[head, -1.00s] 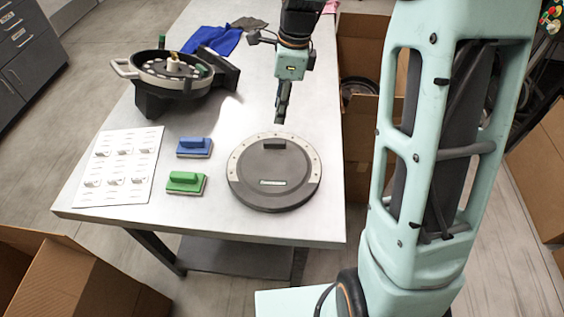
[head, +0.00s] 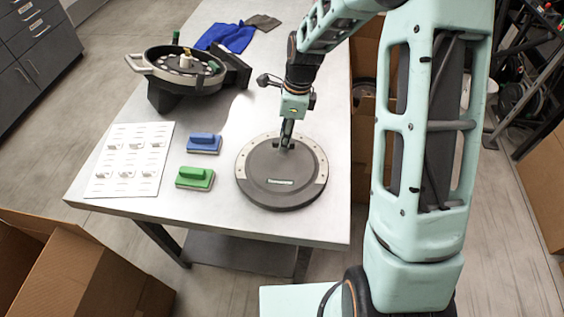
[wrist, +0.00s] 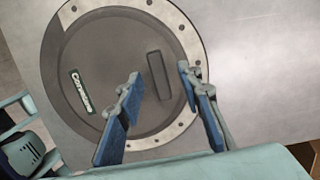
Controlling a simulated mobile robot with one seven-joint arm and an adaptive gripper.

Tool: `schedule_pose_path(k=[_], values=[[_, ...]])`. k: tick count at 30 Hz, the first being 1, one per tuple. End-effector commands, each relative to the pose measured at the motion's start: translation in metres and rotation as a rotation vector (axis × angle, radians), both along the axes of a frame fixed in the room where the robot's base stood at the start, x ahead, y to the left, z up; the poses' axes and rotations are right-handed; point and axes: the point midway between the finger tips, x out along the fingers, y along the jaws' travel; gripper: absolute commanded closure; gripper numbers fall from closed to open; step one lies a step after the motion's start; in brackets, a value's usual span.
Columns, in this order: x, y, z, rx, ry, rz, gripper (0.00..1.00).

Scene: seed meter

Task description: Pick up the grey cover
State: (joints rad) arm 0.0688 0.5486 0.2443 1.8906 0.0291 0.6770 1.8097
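The grey cover (head: 281,187) is a round dark-grey disc with a lighter rim dotted with holes. It lies flat on the table near the front right. In the wrist view the cover (wrist: 80,55) shows a small label and a raised dark handle bar (wrist: 159,75). My gripper (head: 286,146) is over the back part of the cover, at the handle. In the wrist view my gripper (wrist: 158,82) is open, with one finger on each side of the handle in the picture. I cannot tell whether the fingertips touch the cover.
On the table (head: 225,225) a green block (head: 195,179) and a blue block (head: 204,144) stand left of the cover. A white card (head: 130,160) lies further left. The seed meter housing (head: 180,72) and a blue cloth (head: 228,36) are behind. Cardboard boxes (head: 75,275) stand around the table.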

Motion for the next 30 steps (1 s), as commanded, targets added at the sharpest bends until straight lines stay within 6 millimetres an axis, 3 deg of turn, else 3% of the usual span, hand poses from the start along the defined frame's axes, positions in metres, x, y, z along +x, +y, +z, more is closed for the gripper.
schedule_pose_path(k=[9,18,30], values=[[0.0,0.001,-0.0062,0.0,0.0,-0.001,0.67],[0.0001,0.0009,-0.0059,0.0,0.0,-0.001,1.0],[0.0007,0.0011,-0.0032,0.001,-0.002,0.0,1.0]])
